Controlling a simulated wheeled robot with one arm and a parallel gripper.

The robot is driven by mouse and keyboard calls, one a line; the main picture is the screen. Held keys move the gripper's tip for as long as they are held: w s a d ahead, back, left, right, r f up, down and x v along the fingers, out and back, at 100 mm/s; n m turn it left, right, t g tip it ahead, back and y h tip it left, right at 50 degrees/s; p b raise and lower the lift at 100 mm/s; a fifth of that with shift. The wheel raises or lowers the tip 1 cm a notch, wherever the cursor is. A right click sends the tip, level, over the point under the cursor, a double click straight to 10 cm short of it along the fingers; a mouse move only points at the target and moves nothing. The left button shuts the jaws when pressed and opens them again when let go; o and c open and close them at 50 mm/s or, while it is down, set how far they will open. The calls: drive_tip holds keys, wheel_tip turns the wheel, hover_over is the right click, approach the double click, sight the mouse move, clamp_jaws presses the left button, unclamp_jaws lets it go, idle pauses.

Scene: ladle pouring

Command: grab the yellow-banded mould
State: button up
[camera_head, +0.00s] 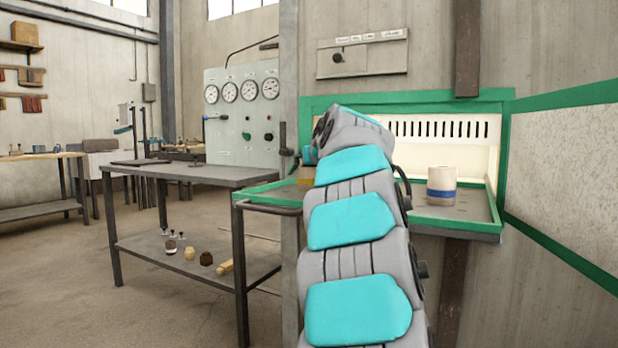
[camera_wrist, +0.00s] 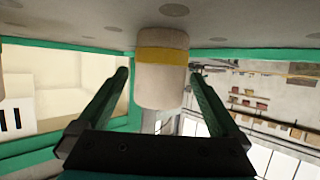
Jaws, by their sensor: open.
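The yellow-banded mould (camera_wrist: 162,92) is a pale cylinder with a yellow band. In the wrist view, which looks upside down, it stands at the upper middle on a grey tray surface. My gripper (camera_wrist: 160,74) is open, with one green finger on each side of the mould. A gap seems to show beside each finger; I cannot tell how deep the mould sits between them. In the head view only a yellowish sliver (camera_head: 305,180) shows left of my arm, probably this mould; my arm hides the rest.
A blue-banded mould (camera_head: 441,186) stands on the green-edged tray (camera_head: 470,206), right of my arm. A green-framed slotted panel (camera_head: 436,130) backs the tray. A grey table (camera_head: 190,173) stands to the left, with small items on its lower shelf.

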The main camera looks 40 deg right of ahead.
sight(306, 170)
drive_tip(key=shift+r+x, duration=0.15)
drive_tip(key=shift+x, duration=0.75)
drive_tip(key=shift+r+x, duration=0.1)
drive_tip(key=shift+x, duration=0.85)
drive_tip(key=shift+w, duration=0.1)
drive_tip(key=shift+c, duration=0.2)
clamp_jaws()
